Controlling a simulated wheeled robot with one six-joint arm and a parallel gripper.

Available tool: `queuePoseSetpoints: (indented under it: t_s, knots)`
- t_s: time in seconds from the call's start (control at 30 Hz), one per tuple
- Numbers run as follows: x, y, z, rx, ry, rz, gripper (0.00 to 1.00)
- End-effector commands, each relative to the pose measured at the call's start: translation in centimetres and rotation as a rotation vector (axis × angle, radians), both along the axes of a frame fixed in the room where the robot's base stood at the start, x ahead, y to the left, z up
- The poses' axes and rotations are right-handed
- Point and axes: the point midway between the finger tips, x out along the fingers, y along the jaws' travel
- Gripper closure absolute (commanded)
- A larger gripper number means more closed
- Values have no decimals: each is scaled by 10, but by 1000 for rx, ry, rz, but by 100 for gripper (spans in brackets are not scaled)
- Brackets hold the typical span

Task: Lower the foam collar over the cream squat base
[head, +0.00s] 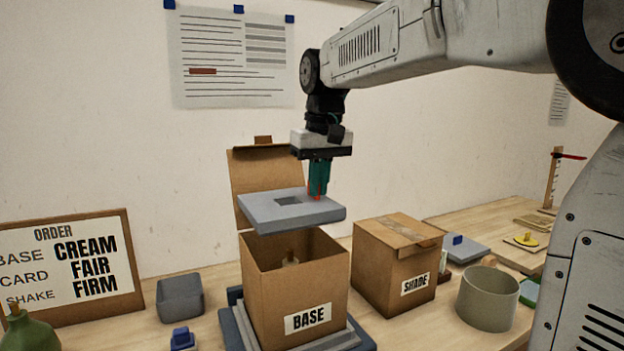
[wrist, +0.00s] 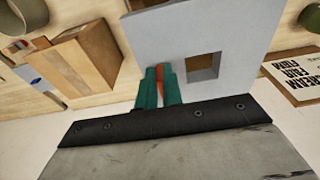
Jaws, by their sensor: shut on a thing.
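The foam collar (head: 266,213) is a flat grey slab with a square hole, held level above the open box marked BASE (head: 268,305). My gripper (head: 317,195) is shut on the collar near its right edge; the teal fingers show in the wrist view (wrist: 158,85) beside the collar (wrist: 235,30). The collar is apart from the base.
The BASE box flap (head: 262,170) stands up behind the collar. A closed box marked SHADE (head: 395,265) stands close on the right, with a round grey-beige bin (head: 488,298) beyond. A grey tray (head: 180,297) and the order board (head: 70,268) are at left.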

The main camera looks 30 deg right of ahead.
Motion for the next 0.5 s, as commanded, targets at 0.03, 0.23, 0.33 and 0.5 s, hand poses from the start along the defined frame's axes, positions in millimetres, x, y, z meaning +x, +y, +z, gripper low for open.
queuePoseSetpoints:
  t_s: [0.03,0.23,0.33,0.5]
  knots:
    - [0,-1,0,0,0,-1,100]
    - [0,-1,0,0,0,-1,100]
    - [-1,0,0,0,0,0,100]
    - [-3,2,-4,0,0,1,100]
